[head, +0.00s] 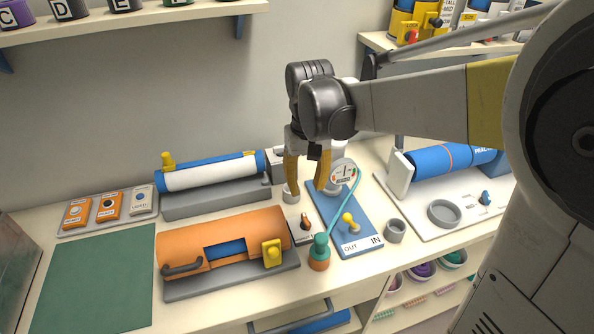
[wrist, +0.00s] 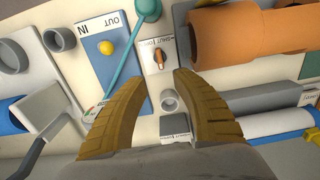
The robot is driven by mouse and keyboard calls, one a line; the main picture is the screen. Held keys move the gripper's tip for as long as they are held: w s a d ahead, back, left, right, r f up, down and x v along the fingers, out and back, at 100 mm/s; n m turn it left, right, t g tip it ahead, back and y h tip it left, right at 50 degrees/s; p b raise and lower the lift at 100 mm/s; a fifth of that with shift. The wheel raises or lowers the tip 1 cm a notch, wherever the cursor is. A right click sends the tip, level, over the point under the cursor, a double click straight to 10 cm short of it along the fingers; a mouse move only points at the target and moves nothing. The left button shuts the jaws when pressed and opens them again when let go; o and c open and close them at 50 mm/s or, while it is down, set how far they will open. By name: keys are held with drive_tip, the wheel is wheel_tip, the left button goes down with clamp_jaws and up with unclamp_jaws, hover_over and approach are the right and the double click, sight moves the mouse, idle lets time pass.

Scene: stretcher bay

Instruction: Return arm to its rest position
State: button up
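My gripper (head: 307,172) hangs from my arm above the middle of the worktop in the head view, fingers pointing down. Its two yellow-brown fingers are spread apart with nothing between them. In the wrist view the open gripper (wrist: 160,85) is over the worktop between the blue IN/OUT panel (wrist: 112,50) and the orange cylinder case (wrist: 255,40). The gripper appears apart from everything below it, though the exact height is hard to tell. My arm reaches in from the right and hides part of the back wall and the right side.
The blue panel has a gauge (head: 344,174), a yellow knob (head: 348,220) and a teal hose. The orange case (head: 225,236) and a white-blue cylinder (head: 205,174) lie left. A blue cylinder (head: 440,160) lies right. Shelves (head: 130,18) hang above. The green mat (head: 95,285) is clear.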

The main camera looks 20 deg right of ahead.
drive_tip(key=s+r+t, duration=0.3)
drive_tip(key=s+t, duration=0.4)
drive_tip(key=s, duration=0.6)
